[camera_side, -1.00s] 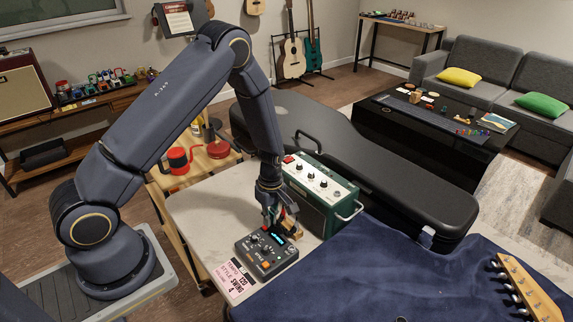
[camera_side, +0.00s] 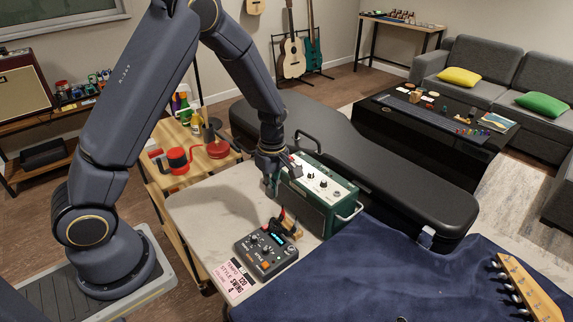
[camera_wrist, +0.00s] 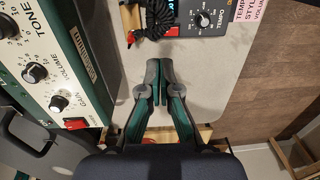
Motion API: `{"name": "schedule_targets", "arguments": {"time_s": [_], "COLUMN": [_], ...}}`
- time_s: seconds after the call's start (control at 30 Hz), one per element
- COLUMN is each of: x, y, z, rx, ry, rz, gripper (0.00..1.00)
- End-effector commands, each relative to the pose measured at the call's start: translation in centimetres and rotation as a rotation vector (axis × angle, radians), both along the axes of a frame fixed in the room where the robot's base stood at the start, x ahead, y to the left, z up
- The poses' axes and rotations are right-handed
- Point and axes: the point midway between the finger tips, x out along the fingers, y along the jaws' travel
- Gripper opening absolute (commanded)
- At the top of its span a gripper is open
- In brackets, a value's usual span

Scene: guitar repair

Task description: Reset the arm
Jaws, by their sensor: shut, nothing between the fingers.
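My gripper (camera_side: 271,192) hangs above the pale worktop (camera_side: 200,205), beside the left end of the green amplifier (camera_side: 318,208). Its fingers are shut and empty, pointing down. In the wrist view the closed fingertips (camera_wrist: 160,66) show over the bare worktop, between the amplifier (camera_wrist: 48,60) at left and the dark control box (camera_wrist: 207,18) at top right. The control box (camera_side: 265,258) sits in front of the gripper, apart from it. My arm is bent, with its elbow high.
A pink card (camera_side: 234,282) lies by the box, and a dark coiled cable (camera_wrist: 155,20) is beside it. A black guitar case (camera_side: 400,175) lies behind the amplifier. Blue cloth (camera_side: 400,270) is at right, under a guitar headstock (camera_side: 527,290). A wooden cart (camera_side: 180,187) holds red items.

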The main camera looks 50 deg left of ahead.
Motion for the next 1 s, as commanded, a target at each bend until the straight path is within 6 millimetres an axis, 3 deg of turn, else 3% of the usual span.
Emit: {"name": "schedule_targets", "arguments": {"time_s": [0.27,0.33,0.43,0.53,0.7,0.8,0.9,1.0], "x": [0.8,1.4,2.1,1.3,-3.2,-6.8,-10.4,-13.6], "y": [0.1,0.1,-0.5,-1.5,-3.3,-4.2,-4.9,-5.3], "z": [3.6,5.3,9.5,14.9,22.6,25.5,27.0,27.2], "rx": [-0.001,-0.006,-0.026,-0.048,-0.032,0.023,0.105,0.201], "ry": [-0.015,-0.056,-0.154,-0.267,-0.435,-0.513,-0.561,-0.572], "rz": [0.003,0.005,-0.001,-0.047,-0.299,-0.505,-0.729,-0.962], "gripper": [0.0,0.0,0.0,0.0,0.0,0.0,0.0,0.0]}}
